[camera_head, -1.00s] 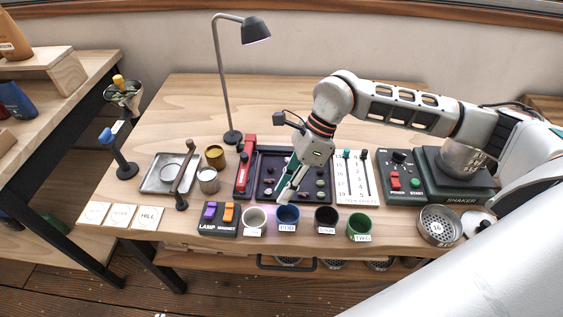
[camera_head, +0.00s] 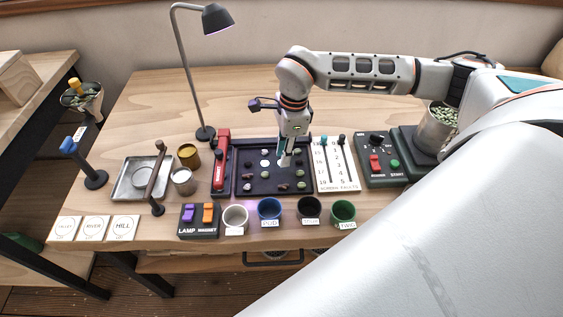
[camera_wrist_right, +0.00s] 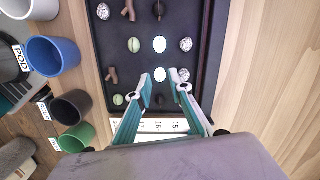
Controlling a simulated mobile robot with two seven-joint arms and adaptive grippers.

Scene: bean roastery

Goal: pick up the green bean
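The dark bean tray (camera_head: 240,190) lies on the bench and holds several beans, twigs and speckled stones. In the right wrist view, a striped green bean (camera_wrist_right: 134,45) lies in the tray ahead of my fingers, and another green bean (camera_wrist_right: 118,99) lies left of them. Two bright, pale beans lie in a line, and the nearer pale bean (camera_wrist_right: 160,74) is between and just ahead of my fingertips. My right gripper (camera_wrist_right: 163,87) is open and empty, with teal fingers apart. In the head view my right gripper (camera_head: 284,163) points down over the tray. My left gripper is not in view.
White, blue (camera_head: 269,209), black and green (camera_head: 342,211) cups stand along the front edge. A red-handled tool (camera_head: 221,165) borders the tray's left, and a white slider panel (camera_head: 336,165) its right. The lamp (camera_head: 217,18) stands behind. Bench space behind the tray is clear.

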